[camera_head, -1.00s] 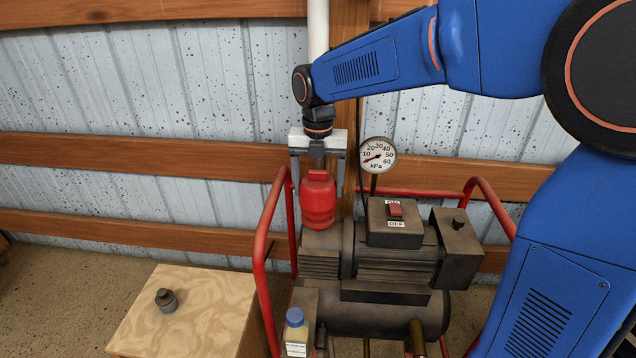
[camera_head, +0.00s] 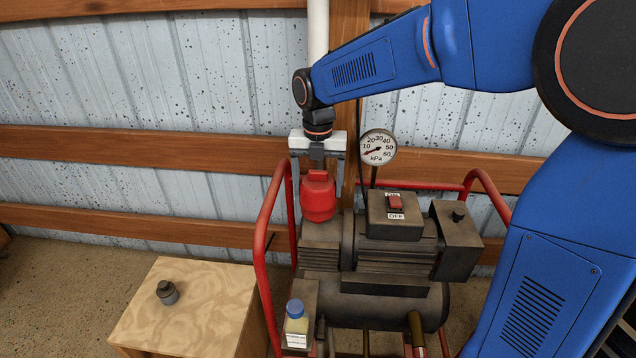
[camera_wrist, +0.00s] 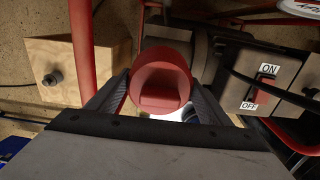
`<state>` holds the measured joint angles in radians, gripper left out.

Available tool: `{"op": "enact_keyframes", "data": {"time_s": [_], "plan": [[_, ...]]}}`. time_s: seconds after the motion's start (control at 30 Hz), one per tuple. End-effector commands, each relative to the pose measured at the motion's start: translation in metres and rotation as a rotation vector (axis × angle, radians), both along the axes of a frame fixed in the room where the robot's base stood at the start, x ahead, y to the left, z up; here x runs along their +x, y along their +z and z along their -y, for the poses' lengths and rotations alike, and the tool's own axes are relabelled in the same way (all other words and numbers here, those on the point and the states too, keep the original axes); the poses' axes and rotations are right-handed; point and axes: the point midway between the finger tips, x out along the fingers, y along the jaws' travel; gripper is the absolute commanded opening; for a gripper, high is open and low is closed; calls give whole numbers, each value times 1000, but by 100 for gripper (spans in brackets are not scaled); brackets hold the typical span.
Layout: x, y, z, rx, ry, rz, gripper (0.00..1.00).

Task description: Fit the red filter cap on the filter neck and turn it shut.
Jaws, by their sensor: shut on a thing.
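The red filter cap (camera_head: 318,198) stands upright over the left end of the dark pump unit (camera_head: 392,262), with a narrow raised grip on top. My gripper (camera_head: 317,168) reaches down from above and is shut on it. In the wrist view, the cap (camera_wrist: 160,78) lies between the two dark fingers. The filter neck is hidden beneath the cap. I cannot tell whether the cap is seated or threaded.
A red tube frame (camera_head: 272,255) surrounds the unit. A pressure gauge (camera_head: 378,147) and a switch box (camera_head: 394,219) are close on the right. A blue-capped bottle (camera_head: 297,325) stands in front. A wooden box (camera_head: 205,310) bears a small dark knob (camera_head: 167,292).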

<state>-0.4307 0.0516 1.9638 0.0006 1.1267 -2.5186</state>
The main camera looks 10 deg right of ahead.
Motion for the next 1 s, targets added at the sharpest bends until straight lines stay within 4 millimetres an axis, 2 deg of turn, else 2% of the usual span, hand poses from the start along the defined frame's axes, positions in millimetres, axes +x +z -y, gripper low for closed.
{"op": "enact_keyframes", "data": {"time_s": [0.07, 0.1, 0.17, 0.57, 0.77, 1.0], "plan": [[0, -2, 0, 0, 0, 0, 49], [0, -1, 0, 0, 0, 0, 82], [0, -1, 0, 0, 0, 0, 95], [0, 5, 0, 1, 0, 1, 95], [1, 34, 0, 1, 0, 3, 95], [1, 82, 0, 1, 0, 3, 95]]}}
